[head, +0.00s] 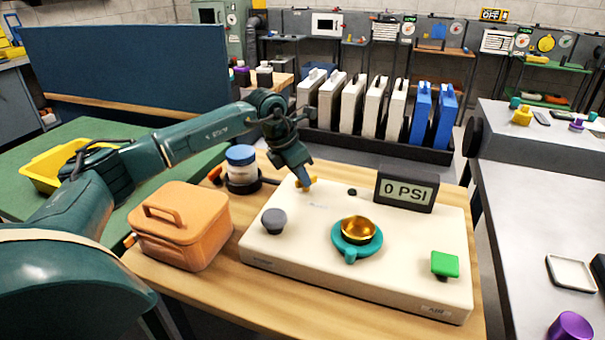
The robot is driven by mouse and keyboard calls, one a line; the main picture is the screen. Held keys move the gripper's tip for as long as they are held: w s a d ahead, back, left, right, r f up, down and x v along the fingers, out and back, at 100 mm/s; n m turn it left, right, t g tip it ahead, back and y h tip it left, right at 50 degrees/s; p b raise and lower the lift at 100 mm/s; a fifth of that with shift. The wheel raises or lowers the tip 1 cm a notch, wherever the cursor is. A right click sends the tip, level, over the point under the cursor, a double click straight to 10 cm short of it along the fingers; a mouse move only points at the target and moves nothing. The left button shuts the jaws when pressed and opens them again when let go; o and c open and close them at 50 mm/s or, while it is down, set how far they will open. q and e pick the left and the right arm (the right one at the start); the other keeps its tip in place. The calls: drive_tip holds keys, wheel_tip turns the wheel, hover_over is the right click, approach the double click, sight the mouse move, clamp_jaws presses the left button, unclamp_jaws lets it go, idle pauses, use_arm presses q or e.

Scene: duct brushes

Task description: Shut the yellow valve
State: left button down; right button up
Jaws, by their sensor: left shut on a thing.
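The yellow valve (312,181) is a small yellow handle at the back left of a cream panel box (300,258) on the wooden table. My left gripper (304,186) reaches down from above and is shut on it. The fingers hide most of the valve, so its angle is hard to tell. A dark gauge display (405,191) at the back of the box reads 0 PSI. My right gripper is not in view.
The box also carries a grey knob (274,221), a gold cup in a teal ring (349,251) and a green button (445,264). An orange case (181,225) and a blue-lidded jar (241,166) stand left of it. Upright white and blue cases (353,107) stand behind.

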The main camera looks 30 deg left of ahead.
use_arm(q)
drive_tip(key=m, duration=0.1)
drive_tip(key=m+h, duration=0.1)
drive_tip(key=shift+w+a+r+m+g+p, duration=0.1)
drive_tip(key=shift+w+a+m+g+p, duration=0.05)
drive_tip(key=shift+m+g+p, duration=0.2)
drive_tip(key=m+g, duration=0.1)
drive_tip(key=m, duration=0.2)
drive_tip(key=shift+w+m+h, duration=0.15)
drive_tip(key=shift+m+h, duration=0.2)
drive_tip(key=shift+h, duration=0.05)
drive_tip(key=shift+w+a+m+g, duration=0.1)
drive_tip(key=shift+m+g, duration=0.25)
drive_tip(key=shift+m, duration=1.25)
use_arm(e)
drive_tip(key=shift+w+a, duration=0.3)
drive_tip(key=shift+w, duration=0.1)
use_arm(q)
drive_tip(key=shift+g, duration=0.3)
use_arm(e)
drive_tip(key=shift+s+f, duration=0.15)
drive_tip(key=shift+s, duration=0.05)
use_arm(q)
drive_tip(key=c, duration=1.5)
unclamp_jaws()
drive_tip(key=shift+o, duration=0.2)
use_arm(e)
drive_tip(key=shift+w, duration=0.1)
